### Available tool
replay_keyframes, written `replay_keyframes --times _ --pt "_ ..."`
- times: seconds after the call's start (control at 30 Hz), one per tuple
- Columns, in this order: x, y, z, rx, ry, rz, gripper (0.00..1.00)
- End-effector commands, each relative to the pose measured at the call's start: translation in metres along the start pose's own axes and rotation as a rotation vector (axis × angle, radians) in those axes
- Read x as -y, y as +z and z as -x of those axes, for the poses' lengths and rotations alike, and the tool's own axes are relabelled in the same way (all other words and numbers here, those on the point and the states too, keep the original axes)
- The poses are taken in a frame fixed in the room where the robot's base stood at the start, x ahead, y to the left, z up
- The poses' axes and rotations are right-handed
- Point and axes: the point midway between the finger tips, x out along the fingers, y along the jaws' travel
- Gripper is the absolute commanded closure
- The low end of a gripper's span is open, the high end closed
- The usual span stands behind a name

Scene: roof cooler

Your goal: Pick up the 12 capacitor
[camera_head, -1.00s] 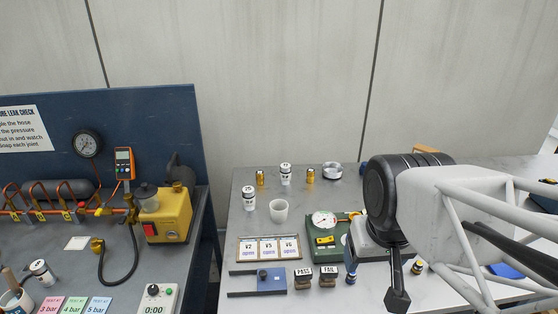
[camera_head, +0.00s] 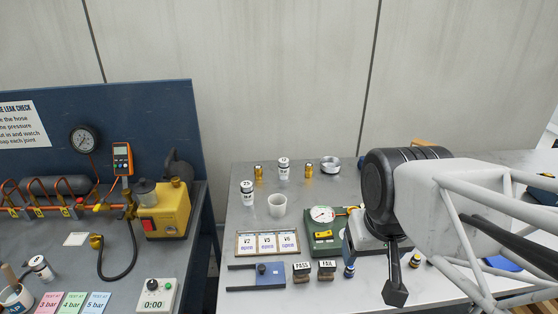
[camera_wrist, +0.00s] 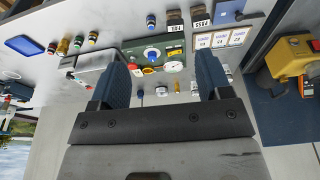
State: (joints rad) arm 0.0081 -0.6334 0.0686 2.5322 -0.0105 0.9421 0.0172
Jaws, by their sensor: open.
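White cylinders with dark tops look like capacitors. One (camera_head: 283,169) stands upright at the back of the grey bench between two brass fittings. In the head view my arm is at the right, away from these cylinders.
A green gauge unit (camera_head: 324,240), a card holder (camera_head: 268,243), PASS and FAIL stamps (camera_head: 301,271) and a blue fixture (camera_head: 270,275) stand on the bench. A yellow pump (camera_head: 168,211) stands on the left bench.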

Motion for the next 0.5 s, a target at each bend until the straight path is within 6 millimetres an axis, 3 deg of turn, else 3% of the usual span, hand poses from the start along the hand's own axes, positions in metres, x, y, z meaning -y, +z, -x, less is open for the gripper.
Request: replay_keyframes --times 0.13,0.5 --pt "0.0 0.0 0.0 0.0 0.0 0.0 0.24" --pt "0.0005 -0.0048 -0.0004 -0.006 -0.001 0.001 0.24"
